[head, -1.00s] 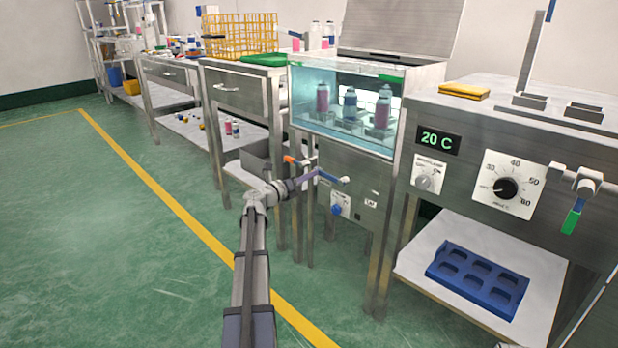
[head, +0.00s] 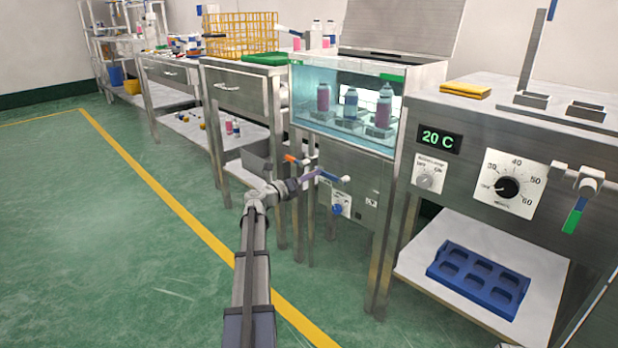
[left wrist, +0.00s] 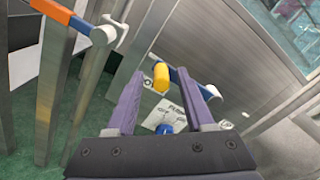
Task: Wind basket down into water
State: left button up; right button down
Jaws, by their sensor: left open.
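The glass-fronted water tank (head: 300,100) stands in the middle of the head view. In it, several bottles with pink or blue bands (head: 323,97) stand in grey basket cups (head: 350,126). I cannot make out the water level. My left gripper (head: 312,175) is in front of the steel panel below the tank, at a blue crank arm (head: 328,177). In the left wrist view, the open purple fingers (left wrist: 159,78) stand on either side of the crank's yellow knob (left wrist: 161,77), with a gap visible. The blue bar runs right to a white hub (left wrist: 209,91). My right gripper is out of view.
An orange-handled lever (head: 294,160) is close to my left gripper and shows at the upper left of the wrist view (left wrist: 58,14). A blue dial (head: 337,209) sits below the crank. A heated bench with a 20 C display (head: 438,138) stands on the right.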

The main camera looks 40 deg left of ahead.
pick_arm(q)
jog(key=s, duration=0.7)
jog(key=shift+s+a, duration=0.25)
jog(key=shift+s, duration=0.15)
